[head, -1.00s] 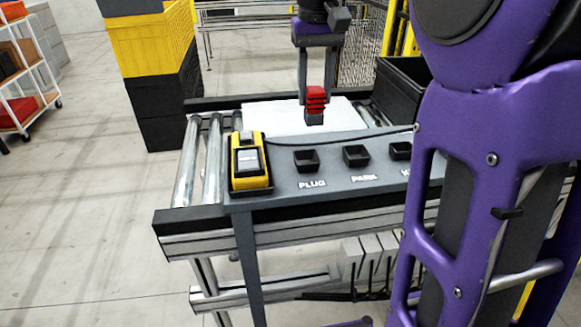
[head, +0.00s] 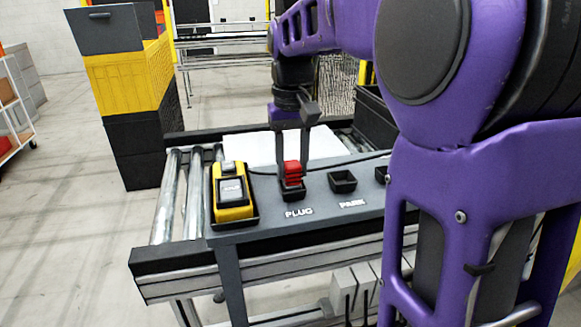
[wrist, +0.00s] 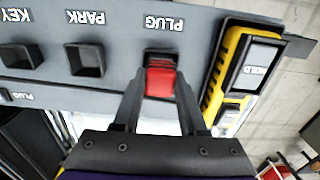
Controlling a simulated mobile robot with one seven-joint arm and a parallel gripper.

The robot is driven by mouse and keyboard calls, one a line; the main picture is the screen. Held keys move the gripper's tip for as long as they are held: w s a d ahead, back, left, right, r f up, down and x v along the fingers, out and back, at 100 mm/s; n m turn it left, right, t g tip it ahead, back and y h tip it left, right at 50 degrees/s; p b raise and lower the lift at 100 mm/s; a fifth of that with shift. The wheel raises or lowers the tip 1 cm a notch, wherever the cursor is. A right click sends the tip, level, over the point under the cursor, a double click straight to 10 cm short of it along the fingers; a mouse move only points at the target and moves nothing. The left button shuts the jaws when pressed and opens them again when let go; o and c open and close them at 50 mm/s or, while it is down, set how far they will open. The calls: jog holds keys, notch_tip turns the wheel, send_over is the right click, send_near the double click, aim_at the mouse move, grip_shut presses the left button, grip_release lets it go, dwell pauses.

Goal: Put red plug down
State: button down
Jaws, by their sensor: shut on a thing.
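The red plug (head: 292,172) is between the fingers of my gripper (head: 293,180), which is shut on it. In the head view its lower end is at the black socket (head: 292,193) labelled PLUG. In the wrist view the red plug (wrist: 160,80) lines up with that socket (wrist: 161,56), between the fingertips of my gripper (wrist: 158,88). The plug appears to be at least partly in the socket; how deep it sits is hidden.
A yellow and black device (head: 232,193) stands left of the PLUG socket. An empty socket labelled PARK (head: 342,181) is to the right. A black cable (head: 330,164) runs behind the sockets. A white sheet (head: 250,148) lies behind on the rollers. Stacked crates (head: 130,80) stand at the back left.

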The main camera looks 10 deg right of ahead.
aim_at(292, 163)
jog(key=shift+f, duration=0.2)
jog(key=shift+c, duration=2.2)
grip_release()
jog(key=shift+r, duration=0.15)
notch_tip(292, 163, up, 12)
jog(key=p, duration=0.3)
